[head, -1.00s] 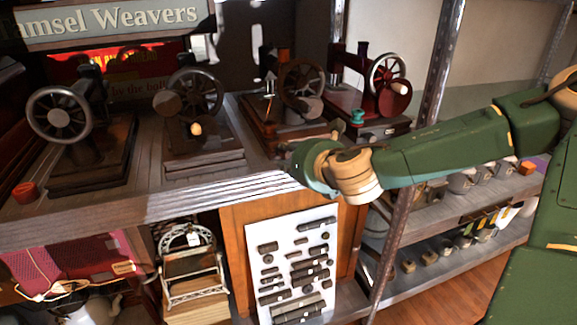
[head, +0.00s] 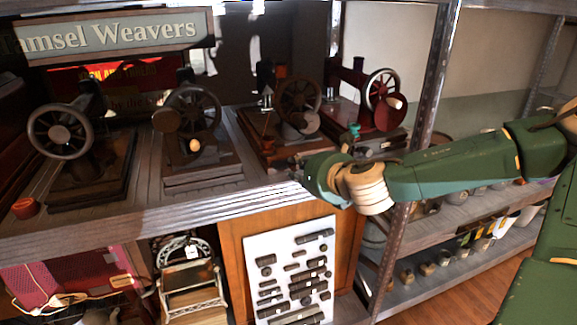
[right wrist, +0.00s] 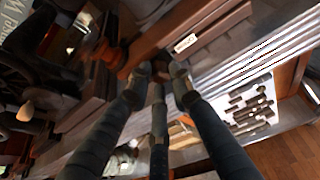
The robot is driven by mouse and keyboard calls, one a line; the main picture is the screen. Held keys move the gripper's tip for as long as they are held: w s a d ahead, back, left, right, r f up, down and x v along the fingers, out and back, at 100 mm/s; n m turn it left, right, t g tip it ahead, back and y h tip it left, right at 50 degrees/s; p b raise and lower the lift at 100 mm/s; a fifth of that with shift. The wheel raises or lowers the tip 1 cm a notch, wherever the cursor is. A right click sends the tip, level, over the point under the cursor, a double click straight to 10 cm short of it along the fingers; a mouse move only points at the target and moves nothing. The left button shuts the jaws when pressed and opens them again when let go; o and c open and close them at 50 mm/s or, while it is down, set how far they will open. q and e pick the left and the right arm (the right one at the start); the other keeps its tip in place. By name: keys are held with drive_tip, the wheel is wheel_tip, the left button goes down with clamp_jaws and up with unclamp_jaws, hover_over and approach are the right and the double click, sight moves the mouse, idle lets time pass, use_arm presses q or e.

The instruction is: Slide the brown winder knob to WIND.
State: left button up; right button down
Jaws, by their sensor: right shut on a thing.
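The brown winder knob (right wrist: 161,72) is a small dark brown piece at the front edge of a sewing machine's wooden base (right wrist: 205,20) in the right wrist view. My right gripper (right wrist: 161,70) is shut on it, one fingertip on each side. A small white label (right wrist: 186,43) sits on the base just beyond the fingertips; I cannot read it. In the head view my right gripper (head: 300,172) is at the front of the third sewing machine (head: 292,105), and the knob is too small or hidden to make out. My left gripper is out of view.
Two dark sewing machines (head: 62,131) (head: 192,111) stand to the left, and a red one (head: 372,100) to the right. The metal shelf edge (head: 190,209) runs below my gripper. A metal post (head: 430,90) stands close to my right arm. A white parts board (head: 292,278) hangs below.

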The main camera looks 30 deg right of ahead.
drive_tip(key=shift+d, duration=0.3)
drive_tip(key=shift+a, duration=0.1)
drive_tip(key=c, duration=2)
unclamp_jaws()
drive_tip(key=shift+o, duration=0.7)
drive_tip(key=shift+s+d, duration=0.1)
drive_tip(key=shift+d, duration=0.15)
drive_tip(key=shift+a, duration=0.1)
drive_tip(key=v, duration=0.7)
drive_tip(key=shift+s, duration=0.25)
